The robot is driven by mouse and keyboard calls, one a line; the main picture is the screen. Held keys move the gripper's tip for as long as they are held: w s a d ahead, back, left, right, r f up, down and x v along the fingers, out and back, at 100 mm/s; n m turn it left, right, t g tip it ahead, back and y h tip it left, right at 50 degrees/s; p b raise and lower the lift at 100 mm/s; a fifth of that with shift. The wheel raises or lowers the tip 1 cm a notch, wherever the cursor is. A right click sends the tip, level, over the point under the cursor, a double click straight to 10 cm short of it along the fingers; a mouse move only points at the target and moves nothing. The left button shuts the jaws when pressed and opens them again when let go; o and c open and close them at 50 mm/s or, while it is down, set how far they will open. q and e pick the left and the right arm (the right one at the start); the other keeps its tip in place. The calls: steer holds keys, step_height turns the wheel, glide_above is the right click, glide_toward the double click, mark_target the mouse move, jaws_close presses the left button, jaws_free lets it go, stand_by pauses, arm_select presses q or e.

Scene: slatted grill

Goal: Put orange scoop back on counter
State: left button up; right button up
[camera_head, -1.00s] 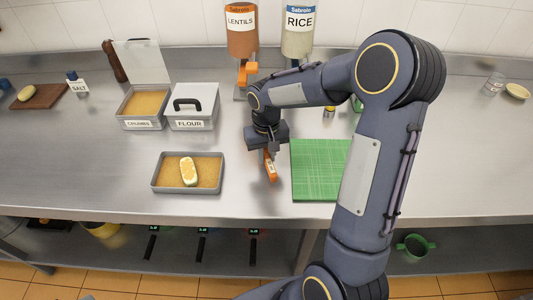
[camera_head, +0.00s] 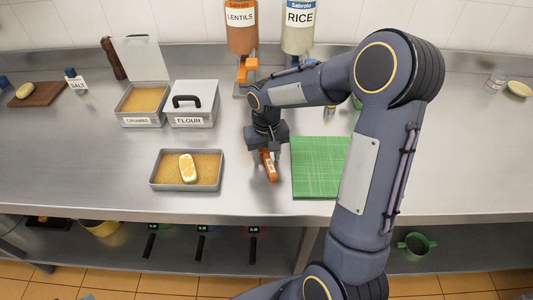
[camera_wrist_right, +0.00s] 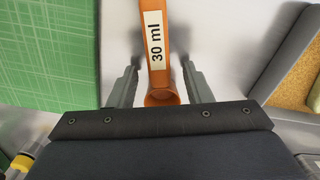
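The orange scoop (camera_head: 270,171) lies on the metal counter (camera_head: 240,205), left of the green cutting board. In the right wrist view the scoop (camera_wrist_right: 162,60) shows a white "30 ml" label on its handle, and its bowl is nearest my palm. My right gripper (camera_head: 264,153) is low over the scoop. In the right wrist view its two fingers (camera_wrist_right: 160,85) stand apart on either side of the scoop, with a gap on each side. My left gripper is not in view.
The green board (camera_head: 318,165) is right of the scoop. A crumb tray with a pale oval piece (camera_head: 187,168) is to the left. Crumbs (camera_head: 140,103) and flour (camera_head: 193,106) containers stand behind. Lentils (camera_head: 241,25) and rice (camera_head: 300,28) dispensers are at the back.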

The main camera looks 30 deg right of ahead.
steer(key=shift+r, duration=0.1)
step_height(320, 180, up, 7)
steer(key=shift+r, duration=0.35)
stand_by(0.5)
steer(key=shift+s, duration=0.1)
steer(key=s+a+r+t+y, duration=0.1)
steer(key=s+a+t+y, duration=0.1)
steer(key=s, duration=0.8)
steer(key=s+a+r+n+t+y, duration=0.1)
steer(key=s+a, duration=0.4)
steer(key=s, duration=0.6)
steer(key=r+t, duration=0.1)
steer(key=t, duration=0.1)
steer(key=shift+a+t+y, duration=0.25)
steer(key=shift+t+y, duration=0.05)
steer(key=shift+y, duration=0.1)
steer(key=shift+r, duration=0.1)
steer(key=shift+c, duration=0.4)
